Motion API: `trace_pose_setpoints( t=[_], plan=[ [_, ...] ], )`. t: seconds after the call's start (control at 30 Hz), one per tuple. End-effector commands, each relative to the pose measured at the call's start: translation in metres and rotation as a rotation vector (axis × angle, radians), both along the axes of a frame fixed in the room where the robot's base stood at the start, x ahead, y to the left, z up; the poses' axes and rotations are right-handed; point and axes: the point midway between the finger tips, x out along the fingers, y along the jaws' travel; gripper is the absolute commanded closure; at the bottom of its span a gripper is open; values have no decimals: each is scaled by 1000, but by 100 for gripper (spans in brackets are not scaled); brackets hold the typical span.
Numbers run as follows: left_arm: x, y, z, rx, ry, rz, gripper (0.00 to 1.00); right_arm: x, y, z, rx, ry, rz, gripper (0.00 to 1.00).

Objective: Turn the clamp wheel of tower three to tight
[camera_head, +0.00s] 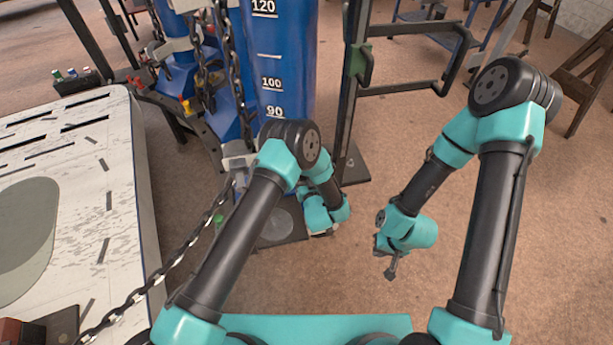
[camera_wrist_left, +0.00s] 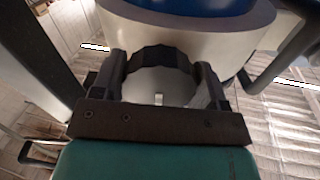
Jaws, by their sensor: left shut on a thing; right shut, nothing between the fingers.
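A blue tower (camera_head: 288,50) with white marks 120, 100 and 90 stands at the top centre of the head view. In the left wrist view, a round pale piece with a dark ridged rim, apparently the clamp wheel (camera_wrist_left: 160,58), sits below a pale collar (camera_wrist_left: 200,30) with blue above it. My left gripper (camera_wrist_left: 160,90) is shut on this wheel, one finger on each side. In the head view my left wrist hides the wheel and the fingers. My right gripper (camera_head: 391,274) is shut and empty, pointing down over open floor. No tower number is readable.
A dark post with a handle frame (camera_head: 350,80) stands right of the tower. Chains (camera_head: 170,262) run along the left, beside a pale slotted table (camera_head: 75,200). Another blue cylinder (camera_head: 178,65) stands behind. The brown floor at right is mostly clear, with wooden trestles (camera_head: 585,75) beyond.

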Motion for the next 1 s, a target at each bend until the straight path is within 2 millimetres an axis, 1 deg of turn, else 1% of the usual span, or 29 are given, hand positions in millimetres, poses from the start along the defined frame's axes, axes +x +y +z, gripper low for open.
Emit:
trace_pose_setpoints(
  t=[0.43,0.47,0.7,1.0],
  plan=[
    [0,0,0,14,4,0,56,0,0,0,0,0,0,100],
    [0,0,0,14,4,0,31,0,0,0,0,0,0,100],
    [0,0,0,14,3,0,8,0,0,0,0,0,0,100],
    [-1,0,0,14,3,0,7,0,0,0,0,0,0,100]
  ],
)
